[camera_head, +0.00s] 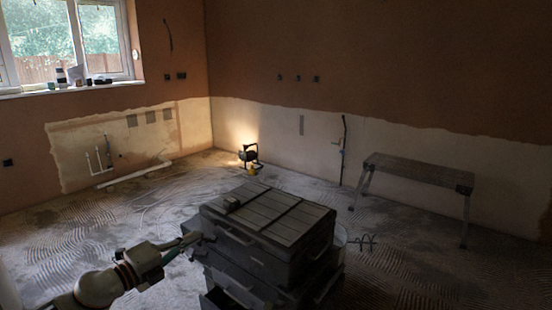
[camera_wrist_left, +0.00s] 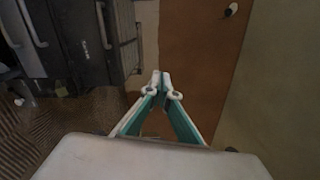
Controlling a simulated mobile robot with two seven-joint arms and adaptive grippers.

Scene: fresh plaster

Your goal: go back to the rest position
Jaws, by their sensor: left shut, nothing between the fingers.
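My left arm comes in from the lower left in the head view. Its gripper (camera_head: 190,240) is at the left side of a dark tool chest (camera_head: 285,255), near its upper edge; I cannot tell whether it touches. In the left wrist view the two fingers of this gripper (camera_wrist_left: 161,82) meet at their tips, with nothing between them. The dark chest (camera_wrist_left: 95,40) with its handles shows at the upper left there. My right gripper is in neither view.
A small grey block (camera_head: 231,202) sits on the chest's slatted top. A lit work lamp (camera_head: 249,155) stands on the floor by the back wall. A grey bench (camera_head: 418,172) stands at the right. The ridged floor at the left is largely clear.

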